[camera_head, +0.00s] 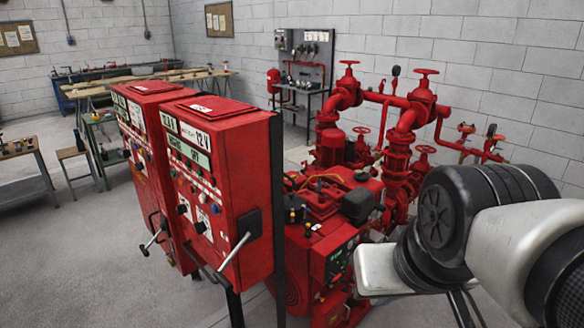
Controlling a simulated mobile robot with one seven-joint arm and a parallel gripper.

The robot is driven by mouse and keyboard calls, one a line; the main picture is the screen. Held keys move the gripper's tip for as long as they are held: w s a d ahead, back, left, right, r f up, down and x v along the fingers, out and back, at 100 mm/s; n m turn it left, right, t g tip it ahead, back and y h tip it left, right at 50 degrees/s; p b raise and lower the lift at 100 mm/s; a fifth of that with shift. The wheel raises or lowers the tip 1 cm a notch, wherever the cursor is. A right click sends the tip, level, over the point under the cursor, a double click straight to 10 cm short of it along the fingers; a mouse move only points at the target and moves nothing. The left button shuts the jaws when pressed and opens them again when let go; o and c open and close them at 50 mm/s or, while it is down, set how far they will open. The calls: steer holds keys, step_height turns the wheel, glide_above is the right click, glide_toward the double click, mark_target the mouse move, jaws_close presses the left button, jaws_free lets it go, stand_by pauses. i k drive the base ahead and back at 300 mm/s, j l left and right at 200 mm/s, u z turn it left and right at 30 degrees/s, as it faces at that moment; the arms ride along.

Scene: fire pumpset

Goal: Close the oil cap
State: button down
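The red engine of the pumpset (334,194) stands on the floor in the middle, partly hidden behind the red control cabinets. I cannot pick out the oil cap for certain at this size. A black box-like part (357,205) sits on top of the engine at its right. Small dark and yellowish parts (293,214) show at the engine's near left. My arm, white with black joints, reaches in from the right edge, right of the engine in the picture. My gripper is not in view.
Two red control cabinets (249,150) with levers on their fronts stand left of the engine. Red pipes and valves (405,130) rise behind it. A workbench (304,103) stands at the back wall, and tables (28,150) at the left. The floor at front left is clear.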

mark_target(319, 185)
steer(key=i+l+u, duration=0.2)
steer(key=i+l, duration=0.3)
steer(key=i+l+u, duration=0.2)
steer(key=i+l, duration=0.4)
steer(key=i+l+u, duration=0.25)
steer(key=i+l, duration=0.25)
steer(key=l, duration=0.15)
